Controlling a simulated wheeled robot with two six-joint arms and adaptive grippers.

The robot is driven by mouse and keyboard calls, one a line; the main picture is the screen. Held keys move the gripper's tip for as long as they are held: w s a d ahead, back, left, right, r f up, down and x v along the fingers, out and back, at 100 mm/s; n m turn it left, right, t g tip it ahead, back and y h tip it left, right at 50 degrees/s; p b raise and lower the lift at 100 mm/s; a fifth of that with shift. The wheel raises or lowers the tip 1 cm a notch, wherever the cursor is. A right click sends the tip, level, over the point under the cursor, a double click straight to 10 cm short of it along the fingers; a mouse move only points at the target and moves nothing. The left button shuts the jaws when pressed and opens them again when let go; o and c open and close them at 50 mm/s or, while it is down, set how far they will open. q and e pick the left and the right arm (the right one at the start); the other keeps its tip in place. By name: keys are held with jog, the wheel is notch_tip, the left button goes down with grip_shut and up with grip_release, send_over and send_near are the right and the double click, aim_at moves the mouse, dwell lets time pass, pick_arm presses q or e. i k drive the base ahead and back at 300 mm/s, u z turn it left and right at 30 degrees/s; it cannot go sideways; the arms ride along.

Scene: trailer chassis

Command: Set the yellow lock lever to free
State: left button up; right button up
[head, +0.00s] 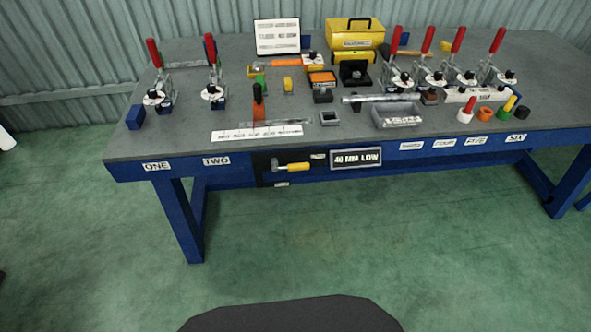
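The yellow lock lever (299,167) is on a dark plate (265,172) on the front face of the blue bench, below the tabletop's front edge. It lies about horizontal, with its yellow grip to the right of a grey pivot end. A small label (318,156) sits above right of it and another small label (281,184) below it; both are too small to read. Neither of my grippers is in view, and nothing touches the lever.
The bench top (190,130) carries several red-handled clamps, a yellow toolbox (355,34), a grey tray (399,118) and small parts. A "40 MM LOW" sign (356,158) is right of the lever. The green floor (330,240) before the bench is clear.

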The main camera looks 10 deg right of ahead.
aim_at(300, 166)
jog(key=u, duration=0.45)
jog(key=k, duration=0.6)
jog(key=u, duration=0.85)
jog(key=i, duration=0.9)
jog(key=z, duration=0.65)
